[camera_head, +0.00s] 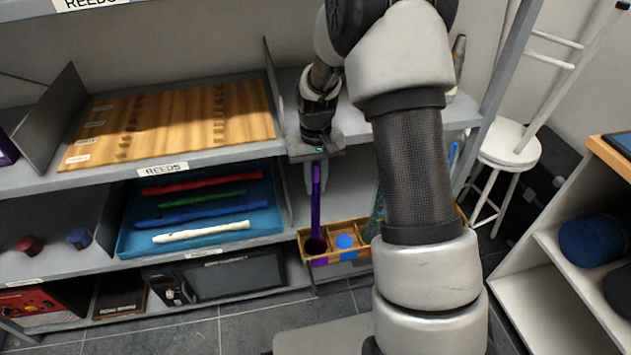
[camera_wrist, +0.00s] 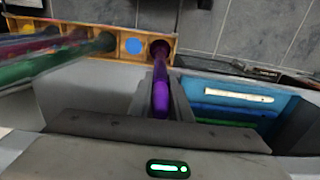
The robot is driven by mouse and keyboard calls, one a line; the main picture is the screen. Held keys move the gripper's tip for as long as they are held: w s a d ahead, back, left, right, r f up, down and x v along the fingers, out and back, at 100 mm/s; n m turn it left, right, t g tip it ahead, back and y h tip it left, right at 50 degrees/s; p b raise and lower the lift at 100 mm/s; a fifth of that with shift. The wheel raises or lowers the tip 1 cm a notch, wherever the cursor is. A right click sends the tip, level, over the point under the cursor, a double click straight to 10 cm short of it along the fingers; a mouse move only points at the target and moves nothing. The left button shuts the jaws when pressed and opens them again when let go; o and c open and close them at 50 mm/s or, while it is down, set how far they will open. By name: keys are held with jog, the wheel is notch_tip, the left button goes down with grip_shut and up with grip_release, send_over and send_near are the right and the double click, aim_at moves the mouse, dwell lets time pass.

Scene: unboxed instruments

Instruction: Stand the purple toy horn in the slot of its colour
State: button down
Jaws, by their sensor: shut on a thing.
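The purple toy horn (camera_head: 316,205) hangs upright with its flared bell down. My gripper (camera_head: 315,178) is shut on its upper stem. In the wrist view the horn (camera_wrist: 161,90) runs between the fingers (camera_wrist: 164,100) to its dark bell. The bell is at the left end compartment of a wooden slotted rack (camera_head: 350,257), which has a purple mark on its front there. I cannot tell whether the bell is inside or just above it. The neighbouring compartment shows a blue disc (camera_head: 344,241), also in the wrist view (camera_wrist: 133,46). My arm hides the rack's right part.
A blue tray (camera_head: 128,240) of coloured recorders lies left of the rack. A shelf board above holds a wooden panel (camera_head: 170,120) close to my gripper. A green horn (camera_wrist: 55,62) stands farther along the rack. A white stool (camera_head: 505,143) is at right.

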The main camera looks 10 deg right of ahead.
jog(key=shift+f, duration=0.3)
jog(key=c, duration=1.5)
grip_release()
jog(key=shift+c, duration=0.2)
jog(key=shift+r, duration=0.1)
notch_tip(320, 180, up, 16)
jog(key=p, duration=0.3)
jog(key=shift+r, duration=0.7)
